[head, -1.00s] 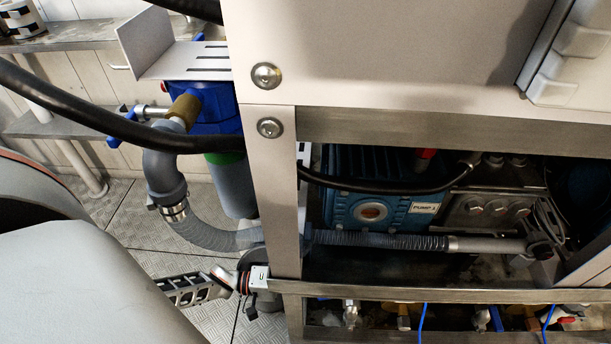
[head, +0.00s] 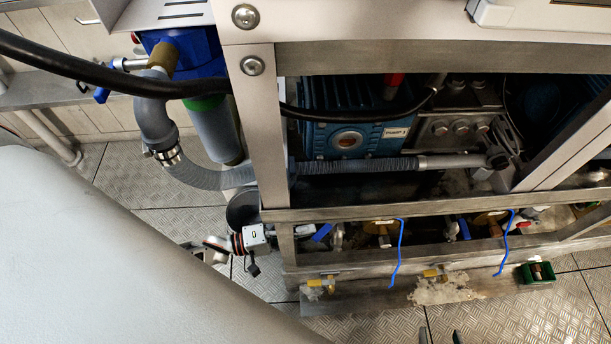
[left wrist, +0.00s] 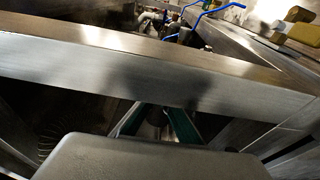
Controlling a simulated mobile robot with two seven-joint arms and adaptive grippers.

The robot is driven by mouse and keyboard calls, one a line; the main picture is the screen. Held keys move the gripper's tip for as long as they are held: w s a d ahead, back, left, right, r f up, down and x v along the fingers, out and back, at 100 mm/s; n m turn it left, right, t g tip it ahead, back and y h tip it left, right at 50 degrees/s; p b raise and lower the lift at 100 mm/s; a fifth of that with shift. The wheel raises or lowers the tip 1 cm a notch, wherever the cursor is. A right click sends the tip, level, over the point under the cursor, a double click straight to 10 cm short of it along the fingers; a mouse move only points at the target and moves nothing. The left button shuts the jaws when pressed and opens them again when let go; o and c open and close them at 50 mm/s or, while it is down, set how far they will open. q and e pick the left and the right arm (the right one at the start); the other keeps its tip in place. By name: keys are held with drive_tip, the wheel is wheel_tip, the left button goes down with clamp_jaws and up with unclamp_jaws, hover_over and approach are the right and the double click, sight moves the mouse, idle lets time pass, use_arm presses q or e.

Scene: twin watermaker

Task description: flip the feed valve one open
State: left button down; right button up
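Several small valves sit in the lower bay of the steel frame in the head view. They include a blue handle (head: 321,232) at the left, another blue handle (head: 463,228) and a red handle (head: 526,225). No label shows which one is feed valve one. My left gripper (left wrist: 156,121) shows in the left wrist view with fingers apart at the lower edge of a steel beam; its fingertips are hidden. In the head view my left wrist is just left of the frame, near the first blue handle. My right gripper (head: 440,338) shows only two separated fingertips at the bottom edge.
Steel beams (head: 400,203) bound the bay above and below. A blue pump (head: 345,135) and a grey hose (head: 205,178) are above it. Blue lines (head: 398,255) hang over the lower beam. A small green box (head: 538,272) is at the right. Floor in front is clear.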

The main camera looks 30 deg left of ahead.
use_arm(q)
drive_tip(key=shift+s, duration=0.1)
drive_tip(key=v, duration=1.2)
idle(0.4)
